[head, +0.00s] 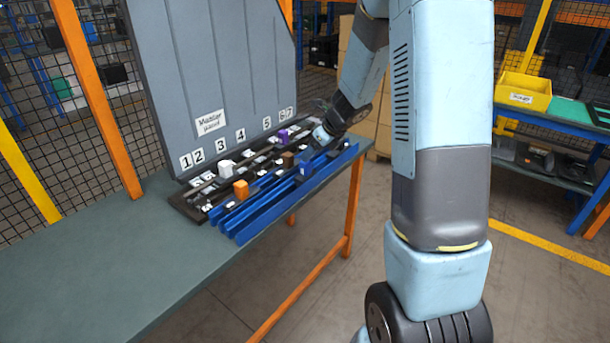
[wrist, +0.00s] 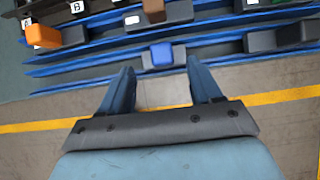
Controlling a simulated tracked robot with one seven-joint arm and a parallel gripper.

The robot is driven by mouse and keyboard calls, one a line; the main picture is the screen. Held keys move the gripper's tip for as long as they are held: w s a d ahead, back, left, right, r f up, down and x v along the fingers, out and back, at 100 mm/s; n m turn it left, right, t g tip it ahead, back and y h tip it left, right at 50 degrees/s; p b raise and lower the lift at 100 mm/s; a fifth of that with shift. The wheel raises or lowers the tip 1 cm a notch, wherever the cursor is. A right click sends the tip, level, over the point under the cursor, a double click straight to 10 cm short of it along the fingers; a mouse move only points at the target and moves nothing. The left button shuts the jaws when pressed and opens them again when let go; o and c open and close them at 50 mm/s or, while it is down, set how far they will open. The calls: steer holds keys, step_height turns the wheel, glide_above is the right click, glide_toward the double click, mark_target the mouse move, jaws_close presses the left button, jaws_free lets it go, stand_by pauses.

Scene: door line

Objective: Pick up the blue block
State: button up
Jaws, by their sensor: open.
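The blue block (head: 306,168) sits in a dark holder on the front blue rail in the head view, near the right end of the bench. In the wrist view the blue block (wrist: 161,55) is near the middle, just beyond the fingertips. The block appears apart from both fingers.
Orange (head: 240,189), white (head: 225,168), brown (head: 288,158) and purple (head: 283,135) blocks stand along the rails. A tall grey panel (head: 230,70) with number labels rises behind them. The left part of the bench (head: 100,270) is clear.

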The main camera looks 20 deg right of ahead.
mark_target(305, 165)
steer(key=shift+x, duration=1.5)
steer(key=shift+d+x, duration=0.2)
steer(key=shift+x, duration=2.35)
steer(key=shift+s+f, duration=0.1)
steer(key=shift+s, duration=0.05)
steer(key=shift+c, duration=0.3)
jaws_close()
